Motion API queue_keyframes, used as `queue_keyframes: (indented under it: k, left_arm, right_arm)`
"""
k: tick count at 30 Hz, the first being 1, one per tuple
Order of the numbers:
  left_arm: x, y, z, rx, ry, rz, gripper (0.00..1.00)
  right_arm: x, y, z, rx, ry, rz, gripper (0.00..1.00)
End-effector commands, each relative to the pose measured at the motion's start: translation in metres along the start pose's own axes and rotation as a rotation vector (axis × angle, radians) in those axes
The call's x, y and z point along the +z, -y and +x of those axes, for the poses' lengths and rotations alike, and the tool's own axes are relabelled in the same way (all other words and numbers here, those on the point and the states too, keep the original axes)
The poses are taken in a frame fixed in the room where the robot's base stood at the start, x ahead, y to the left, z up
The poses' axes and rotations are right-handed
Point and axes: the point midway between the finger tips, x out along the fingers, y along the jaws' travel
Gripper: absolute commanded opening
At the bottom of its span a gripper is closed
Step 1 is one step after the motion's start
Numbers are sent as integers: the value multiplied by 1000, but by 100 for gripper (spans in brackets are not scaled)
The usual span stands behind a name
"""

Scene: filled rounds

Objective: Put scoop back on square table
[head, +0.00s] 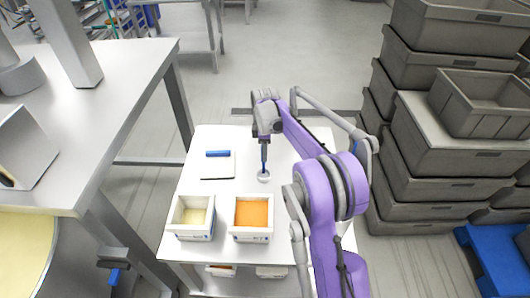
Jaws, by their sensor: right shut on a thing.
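My right gripper (263,136) is shut on the top of the handle. The bowl is at or just above the bare tabletop; I cannot tell whether it touches. The purple right arm comes in from the lower right and hides the table's right part. My left gripper is not in view.
A white tub with pale contents (178,216) and one with orange contents (252,235) stand at the table's front. A white flat piece with a blue edge (217,167) lies left of the scoop. Grey crates (450,130) are stacked at right. A steel table (110,75) stands at left.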

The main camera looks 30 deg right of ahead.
Motion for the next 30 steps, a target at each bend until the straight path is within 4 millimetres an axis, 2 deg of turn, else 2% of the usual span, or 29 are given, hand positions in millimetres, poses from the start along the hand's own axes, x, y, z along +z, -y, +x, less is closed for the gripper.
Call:
queue_keyframes:
  k: [4,5,9,20,23,30]
  left_arm:
    - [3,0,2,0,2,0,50]
    - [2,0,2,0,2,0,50]
    - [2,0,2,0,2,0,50]
    - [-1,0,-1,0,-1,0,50]
    - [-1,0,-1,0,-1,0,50]
    - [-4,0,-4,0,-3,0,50]
  right_arm:
    - [0,0,4,-1,0,0,0]
    - [0,0,4,0,0,0,28]
    - [0,0,3,0,0,0,53]
    - [0,0,-2,1,0,0,55]
    - [0,0,-12,0,0,0,55]
    - [0,0,-63,0,0,1,55]
